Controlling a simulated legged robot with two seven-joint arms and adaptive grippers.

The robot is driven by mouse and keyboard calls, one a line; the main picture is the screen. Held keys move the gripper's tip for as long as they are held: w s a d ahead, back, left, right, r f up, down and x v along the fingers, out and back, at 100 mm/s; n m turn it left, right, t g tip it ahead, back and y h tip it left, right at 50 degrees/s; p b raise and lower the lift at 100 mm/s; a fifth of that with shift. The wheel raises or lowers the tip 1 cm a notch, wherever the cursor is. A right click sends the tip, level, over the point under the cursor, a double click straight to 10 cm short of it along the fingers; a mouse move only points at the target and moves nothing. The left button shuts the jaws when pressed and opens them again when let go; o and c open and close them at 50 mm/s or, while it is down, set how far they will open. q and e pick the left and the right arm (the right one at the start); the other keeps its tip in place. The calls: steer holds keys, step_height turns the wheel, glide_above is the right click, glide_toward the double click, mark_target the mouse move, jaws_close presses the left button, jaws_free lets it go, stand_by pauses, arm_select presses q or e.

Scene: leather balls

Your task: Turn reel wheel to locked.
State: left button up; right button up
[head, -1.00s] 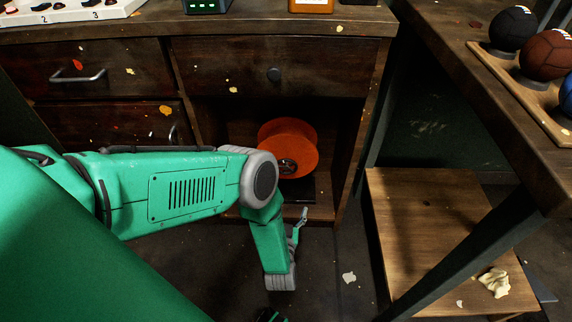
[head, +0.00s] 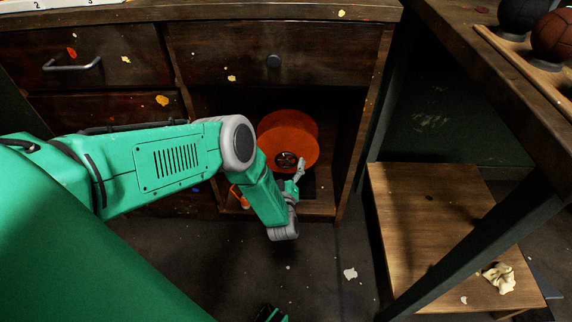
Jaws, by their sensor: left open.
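The orange reel wheel (head: 287,137) stands inside the open compartment of the wooden cabinet, with a dark hub at its lower middle. A small orange part (head: 238,196) shows low in the compartment, left of my forearm; I cannot tell whether it belongs to the reel. My left gripper (head: 297,172) is open, in front of the reel's lower edge by the hub. One grey finger shows clearly; the rest is partly hidden by my wrist. I cannot tell whether it touches the reel.
A low wooden shelf (head: 440,220) and a table leg (head: 470,250) stand at right. Balls (head: 553,36) sit on the table at upper right.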

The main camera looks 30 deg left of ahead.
mark_target(286, 161)
arm_select(q)
steer(key=shift+b+x, duration=0.45)
steer(key=shift+x, duration=1.25)
steer(key=c, duration=1.2)
steer(key=shift+o, duration=0.3)
steer(key=shift+m, duration=1.7)
steer(key=o, duration=1.1)
steer(key=shift+o, duration=0.2)
